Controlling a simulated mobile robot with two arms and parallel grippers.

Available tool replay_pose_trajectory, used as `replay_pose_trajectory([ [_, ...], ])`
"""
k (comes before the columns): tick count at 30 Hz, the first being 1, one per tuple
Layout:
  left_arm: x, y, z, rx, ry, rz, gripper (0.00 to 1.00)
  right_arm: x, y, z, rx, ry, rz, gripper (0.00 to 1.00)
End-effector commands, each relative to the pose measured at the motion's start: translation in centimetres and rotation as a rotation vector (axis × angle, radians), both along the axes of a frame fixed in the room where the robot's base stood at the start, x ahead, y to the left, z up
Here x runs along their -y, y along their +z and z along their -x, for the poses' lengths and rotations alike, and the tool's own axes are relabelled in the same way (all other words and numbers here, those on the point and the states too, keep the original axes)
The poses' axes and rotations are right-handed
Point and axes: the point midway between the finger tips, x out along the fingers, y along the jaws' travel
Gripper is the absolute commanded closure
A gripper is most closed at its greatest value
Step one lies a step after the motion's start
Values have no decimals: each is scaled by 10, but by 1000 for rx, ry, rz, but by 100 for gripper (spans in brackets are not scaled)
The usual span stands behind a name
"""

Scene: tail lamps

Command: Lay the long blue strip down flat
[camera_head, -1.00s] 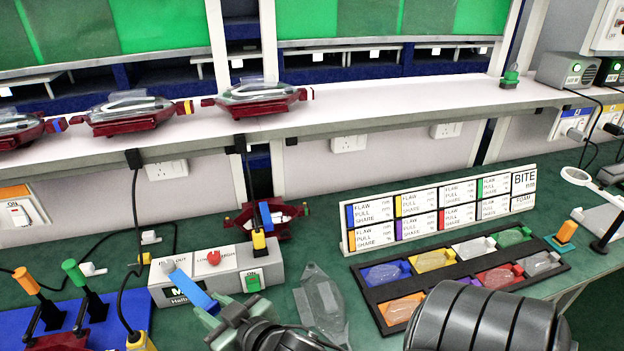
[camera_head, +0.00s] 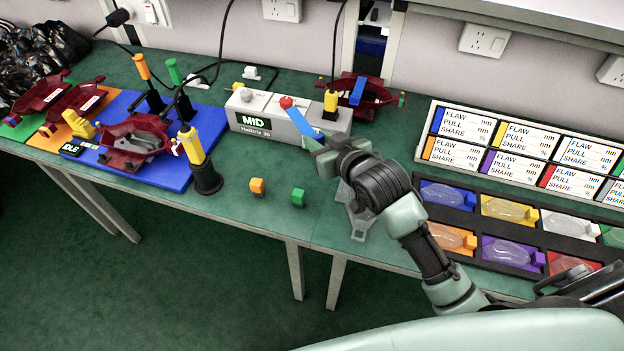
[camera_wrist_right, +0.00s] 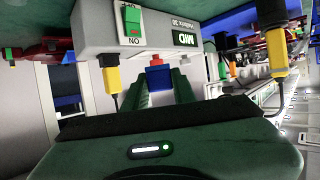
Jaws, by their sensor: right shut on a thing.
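The long blue strip (camera_head: 299,124) is in my right gripper (camera_head: 314,145), which is shut on its lower end. In the head view it slants up and left from the jaws, in front of the grey MID box (camera_head: 262,122). In the right wrist view, the strip (camera_wrist_right: 158,78) shows as a short blue end between the green fingers of my right gripper (camera_wrist_right: 158,88). The strip is tilted, not flat. I cannot tell whether its far end touches the box. My left gripper is not in view.
An orange block (camera_head: 257,187) and a green block (camera_head: 298,197) stand on the green bench. A black tray (camera_head: 470,218) of coloured lamp pieces is at right. A maroon cradle (camera_head: 378,97) with a blue piece sits behind the box. A yellow-handled tool (camera_head: 192,147) stands left.

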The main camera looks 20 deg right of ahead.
Motion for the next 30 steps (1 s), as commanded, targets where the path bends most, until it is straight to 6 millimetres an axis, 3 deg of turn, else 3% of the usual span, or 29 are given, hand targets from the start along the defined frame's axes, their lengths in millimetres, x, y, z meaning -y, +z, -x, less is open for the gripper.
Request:
replay_pose_trajectory([
  [3, -1, -3, 0, 0, 0, -1, 64, 0, -36, 1, -6, -1, 1, 100],
  [9, 0, -6, 1, -2, 0, 0, 64, 0, -80, 1, -3, -1, 2, 100],
  [16, 3, -7, 3, -4, -1, 3, 64, 0, -101, 0, 0, 0, 0, 100],
  [23, 6, -10, 4, -6, -3, 7, 64, 0, -135, 1, -1, -1, 1, 100],
  [30, 6, -10, 5, -7, -3, 7, 64, 0, -140, 1, 1, 0, 1, 100],
])
